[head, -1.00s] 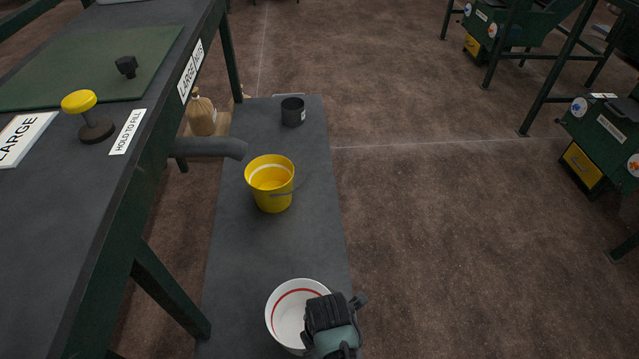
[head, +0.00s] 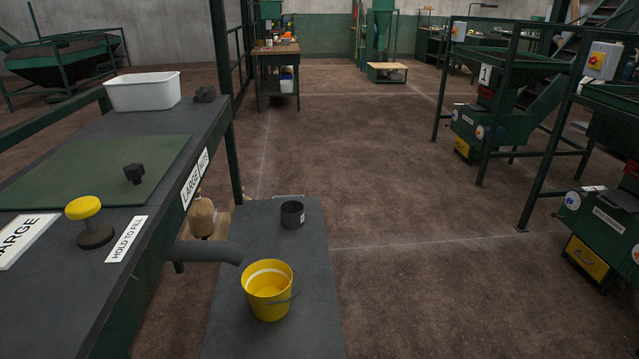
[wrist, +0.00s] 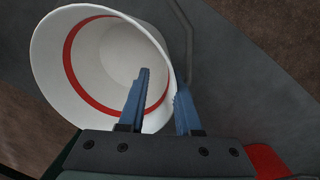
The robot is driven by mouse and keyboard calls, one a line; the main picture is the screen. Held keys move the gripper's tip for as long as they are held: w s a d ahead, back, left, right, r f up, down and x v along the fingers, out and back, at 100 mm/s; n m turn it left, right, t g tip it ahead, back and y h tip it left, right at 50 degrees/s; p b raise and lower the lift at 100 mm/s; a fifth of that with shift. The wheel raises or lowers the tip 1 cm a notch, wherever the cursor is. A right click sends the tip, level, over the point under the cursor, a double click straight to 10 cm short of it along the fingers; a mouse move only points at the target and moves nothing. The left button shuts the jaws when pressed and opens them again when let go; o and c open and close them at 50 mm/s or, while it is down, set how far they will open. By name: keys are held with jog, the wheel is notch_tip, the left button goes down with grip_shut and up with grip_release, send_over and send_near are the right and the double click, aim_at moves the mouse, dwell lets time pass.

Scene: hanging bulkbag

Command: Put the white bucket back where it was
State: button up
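The white bucket (wrist: 100,65), with a red ring inside, fills the upper left of the wrist view, its mouth facing the camera. My gripper (wrist: 163,85) is at its rim with two blue fingers apart. The left finger is inside the mouth and the right one outside, with the rim between them; a gap shows, so it is not closed on the wall. A thin grey handle (wrist: 187,35) runs beside the right finger. The head view shows neither the white bucket nor my gripper. What the bucket's base rests on is hidden.
A yellow bucket (head: 269,293) and a dark cup (head: 292,215) stand on the low grey platform (head: 315,290). A grey spout (head: 212,251) juts from the workbench at left, near the yellow bucket. Brown floor (head: 430,290) right of the platform is clear.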

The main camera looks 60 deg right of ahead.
notch_tip(320, 180, up, 12)
jog(key=s+p, duration=0.1)
jog(key=p, duration=0.2)
jog(key=shift+a+p, duration=0.3)
jog(key=shift+s, duration=0.1)
jog(key=w+d+r+m+t+h, duration=0.1)
jog(key=w+r+m+t+h, duration=0.45)
jog(key=w+r, duration=1.3)
jog(key=w+a+r+t+y, duration=0.1)
jog(key=w+a+r+t, duration=0.15)
jog(key=r, duration=0.55)
jog(key=w+a+r+t+y, duration=0.1)
jog(key=w+a+r+t, duration=0.2)
jog(key=r, duration=0.5)
jog(key=s+a+r+m+t+y, duration=0.15)
jog(key=a+r+t, duration=0.25)
jog(key=r, duration=0.5)
jog(key=s+a+r+m+t, duration=0.15)
jog(key=a+r+t, duration=0.25)
jog(key=r, duration=0.5)
jog(key=s+a+r+m+t+y, duration=0.1)
jog(key=a+r+m+t, duration=0.25)
jog(key=r, duration=0.65)
jog(key=s+a+r+m+t+y, duration=0.1)
jog(key=s+a+r+t, duration=0.2)
jog(key=s+a+r, duration=0.2)
notch_tip(320, 180, up, 3)
jog(key=shift+s+t+y, duration=0.3)
jog(key=shift+s+t, duration=0.05)
jog(key=shift+s, duration=0.85)
